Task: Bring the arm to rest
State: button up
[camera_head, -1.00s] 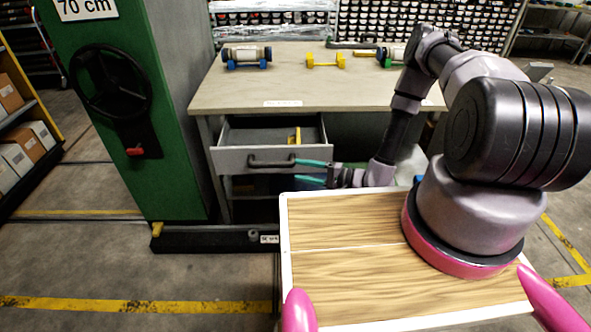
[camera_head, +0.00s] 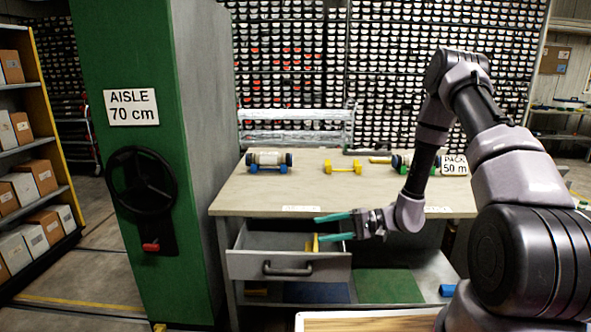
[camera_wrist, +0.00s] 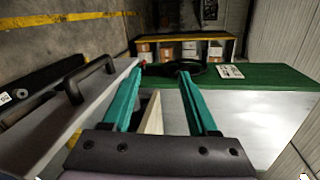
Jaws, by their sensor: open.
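My gripper (camera_head: 334,227) is open, with two teal fingers pointing left above the open drawer (camera_head: 300,266) of the workbench. Nothing is between the fingers in the head view. In the wrist view my gripper (camera_wrist: 165,92) is spread apart, and the grey drawer front with its dark handle (camera_wrist: 92,80) lies on the left. A pale yellowish strip (camera_wrist: 152,113) shows between and beyond the fingers. A yellow piece (camera_head: 312,243) stands in the drawer, close to the lower finger; I cannot tell whether they touch.
The workbench top (camera_head: 230,200) carries a liner on a blue cradle (camera_head: 268,161), an empty yellow cradle (camera_head: 343,167) and another liner (camera_head: 402,163). A green mobile rack with a black handwheel (camera_head: 141,180) stands left of the bench. Shelves with boxes (camera_head: 38,176) stand farther left.

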jog(key=s+d+r+t+h, duration=0.2)
jog(key=s+d+r+h, duration=0.2)
jog(key=r, duration=0.8)
jog(key=s+d+r+m+t+h, duration=0.1)
jog(key=s+d+r+h, duration=0.4)
jog(key=r, duration=0.7)
jog(key=s+d+r+m+t+h, duration=0.1)
jog(key=s+d+r+t+h, duration=0.3)
jog(key=s+d+r, duration=0.3)
notch_tip(320, 180, up, 6)
jog(key=shift+s+f+h, duration=0.15)
jog(key=shift+s+h, duration=0.35)
jog(key=shift+s, duration=0.3)
